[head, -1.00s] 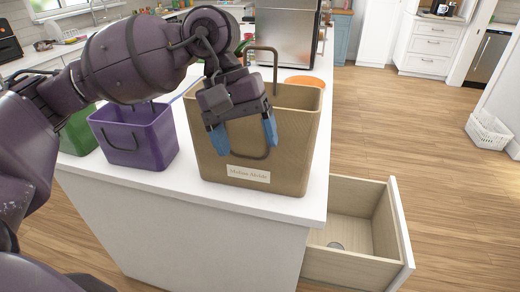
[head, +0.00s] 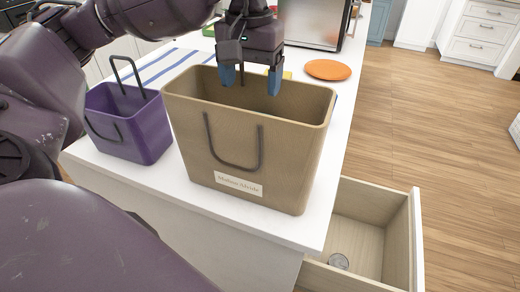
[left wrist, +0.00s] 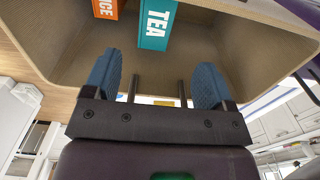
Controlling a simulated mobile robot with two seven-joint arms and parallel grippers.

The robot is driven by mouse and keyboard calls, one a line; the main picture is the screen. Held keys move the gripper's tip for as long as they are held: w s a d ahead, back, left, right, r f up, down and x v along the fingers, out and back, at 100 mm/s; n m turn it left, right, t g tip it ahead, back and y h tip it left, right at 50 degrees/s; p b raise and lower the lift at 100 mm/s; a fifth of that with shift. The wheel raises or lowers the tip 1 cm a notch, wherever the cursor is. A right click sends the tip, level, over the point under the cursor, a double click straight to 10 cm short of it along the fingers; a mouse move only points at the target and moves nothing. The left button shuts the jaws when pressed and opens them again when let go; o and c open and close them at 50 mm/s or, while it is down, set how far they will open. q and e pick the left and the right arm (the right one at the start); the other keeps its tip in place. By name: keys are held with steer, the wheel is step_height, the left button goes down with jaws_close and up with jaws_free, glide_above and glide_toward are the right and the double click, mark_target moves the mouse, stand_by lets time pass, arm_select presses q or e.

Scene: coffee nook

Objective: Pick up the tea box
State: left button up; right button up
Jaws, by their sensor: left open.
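The tea box (left wrist: 157,25), teal with white TEA lettering, is inside the tan bag (head: 245,165), which also shows in the left wrist view (left wrist: 75,45). The bag hides the box in the head view. My left gripper (head: 251,80) is open, with its two blue fingers at the bag's far rim. In the left wrist view its fingers (left wrist: 157,70) are spread below the tea box and apart from it. Two thin dark rods show between the fingers, perhaps the bag's far handle. My right gripper is not in view.
An orange box (left wrist: 105,8), partly cut off, is beside the tea box. A purple basket (head: 130,125) stands left of the bag. An orange plate (head: 327,69) and a striped cloth (head: 165,62) lie behind. An open drawer (head: 372,235) juts out below at the right, holding a round object (head: 338,261).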

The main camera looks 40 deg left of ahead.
arm_select(q)
step_height(320, 180, down, 4)
steer(key=shift+f, duration=0.1)
steer(key=shift+d+f, duration=0.15)
steer(key=shift+f, duration=1.2)
steer(key=shift+d+f, duration=0.15)
steer(key=shift+f, duration=1.15)
steer(key=c, duration=1.3)
